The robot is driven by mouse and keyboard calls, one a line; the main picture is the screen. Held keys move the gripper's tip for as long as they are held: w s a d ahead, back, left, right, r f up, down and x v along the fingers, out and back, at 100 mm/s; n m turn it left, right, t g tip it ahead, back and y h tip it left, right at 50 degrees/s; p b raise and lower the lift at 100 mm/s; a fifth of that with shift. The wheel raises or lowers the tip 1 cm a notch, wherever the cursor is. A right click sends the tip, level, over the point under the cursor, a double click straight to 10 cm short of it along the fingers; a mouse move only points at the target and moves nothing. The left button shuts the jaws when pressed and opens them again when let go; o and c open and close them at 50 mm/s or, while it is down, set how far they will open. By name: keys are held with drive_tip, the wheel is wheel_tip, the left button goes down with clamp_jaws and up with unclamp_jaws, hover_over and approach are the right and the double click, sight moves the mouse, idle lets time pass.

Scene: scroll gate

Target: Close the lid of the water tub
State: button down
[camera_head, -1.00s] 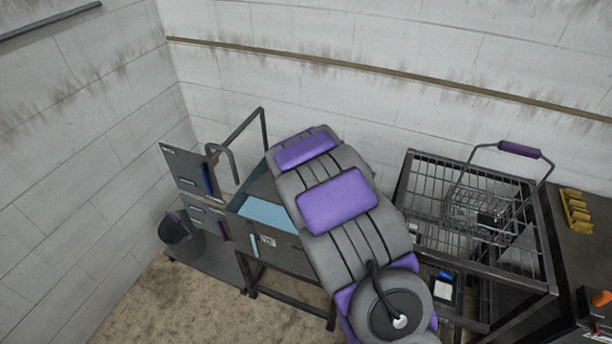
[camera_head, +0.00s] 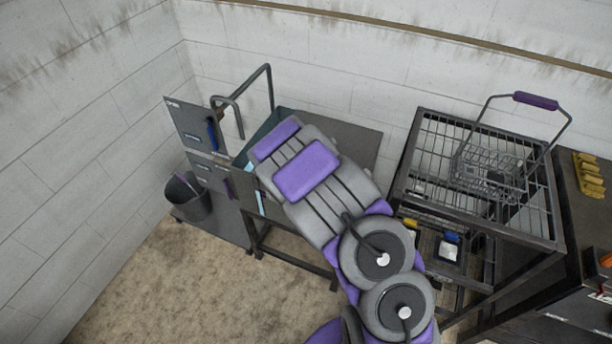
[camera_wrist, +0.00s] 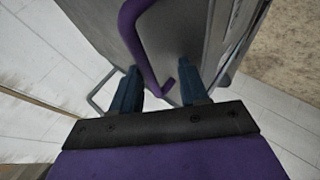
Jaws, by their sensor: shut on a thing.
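The water tub (camera_head: 262,142) stands left of centre in the head view. The handle is fixed to a grey panel (camera_wrist: 190,22), apparently the lid.
A grey panel with a blue handle (camera_head: 190,125) stands upright left of the tub, by a bent pipe (camera_head: 268,85). A dark bucket (camera_head: 188,200) is below it. A wire rack (camera_head: 475,170) with a purple-handled basket (camera_head: 490,165) is at right. Floor (camera_head: 170,285) is clear at lower left.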

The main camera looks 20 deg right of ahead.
drive_tip(key=c, duration=1.1)
unclamp_jaws()
drive_tip(key=shift+s+f+g, duration=0.3)
drive_tip(key=shift+s+f, duration=0.45)
drive_tip(key=shift+f, duration=0.35)
drive_tip(key=shift+s, duration=0.1)
drive_tip(key=shift+s+d+r, duration=0.15)
drive_tip(key=shift+s+r, duration=0.1)
drive_tip(key=shift+r, duration=0.05)
drive_tip(key=p+v, duration=0.5)
drive_tip(key=p, duration=0.3)
drive_tip(key=w+r+p+v, duration=0.1)
drive_tip(key=p+v, duration=0.5)
drive_tip(key=p, duration=0.2)
drive_tip(key=p+v, duration=0.5)
drive_tip(key=p, duration=0.3)
drive_tip(key=shift+r, duration=0.5)
